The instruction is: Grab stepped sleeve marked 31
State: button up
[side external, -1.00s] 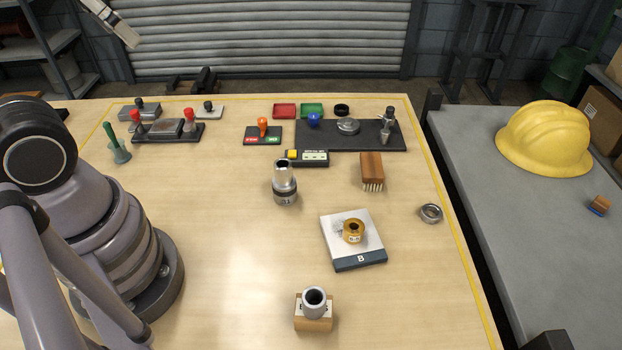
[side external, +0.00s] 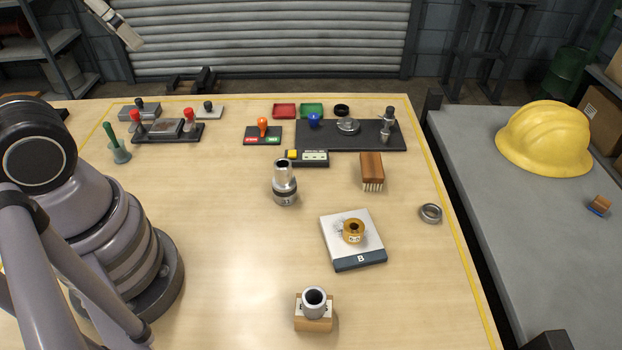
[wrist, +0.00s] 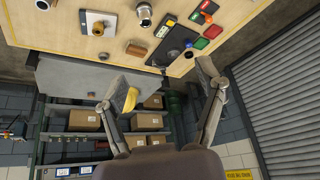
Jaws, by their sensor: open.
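A grey stepped metal sleeve (side external: 284,184) stands upright near the middle of the table, with a narrower top and a small dark marking low on its front that looks like 31. It also shows at the top of the wrist view (wrist: 144,12). Another grey sleeve (side external: 314,301) sits on a wooden block near the front; its marking is not readable. My gripper (wrist: 160,77) is open and empty, with its fingers wide apart in the wrist view, well away from the sleeves.
A plate marked B (side external: 360,261) holds a brass part (side external: 353,231) to the right of the sleeve. A wooden brush (side external: 371,170), a metal ring (side external: 431,212) and a black tray (side external: 390,139) with parts lie around. The table's left-centre is clear. A yellow helmet (side external: 545,140) rests on the side bench.

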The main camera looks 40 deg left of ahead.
jog(key=w+a+f+m+g+y, duration=0.2)
jog(key=w+f+m+g+y, duration=0.3)
jog(key=f+g, duration=0.25)
jog(key=m+t+y, duration=0.9)
jog(key=m+y, duration=0.1)
jog(key=m, duration=0.5)
send_over(281, 173)
jog(key=s+a, duration=0.1)
jog(key=s, duration=0.3)
notch_tip(281, 173, down, 16)
jog(key=r, duration=0.1)
jog(key=d+f+m+t+h, duration=0.1)
jog(key=f+m+t, duration=0.1)
jog(key=f+m, duration=0.1)
jog(key=d+f+m+t+h, duration=0.1)
jog(key=f+m+t+h, duration=0.1)
jog(key=f+t, duration=0.1)
jog(key=d+f+m+t+h, duration=0.1)
jog(key=d+f+m+t, duration=0.1)
jog(key=f, duration=0.3)
jog(key=shift+s+d+m+t, duration=0.1)
jog(key=shift+s+m+t, duration=0.25)
jog(key=shift+m, duration=0.45)
jog(key=shift+w+f+h, duration=0.2)
jog(key=shift+w+h, duration=0.05)
jog(key=shift+h, duration=0.05)
jog(key=x, duration=0.7)
jog(key=shift+c, duration=0.2)
jog(key=shift+r, duration=0.1)
grip_shut()
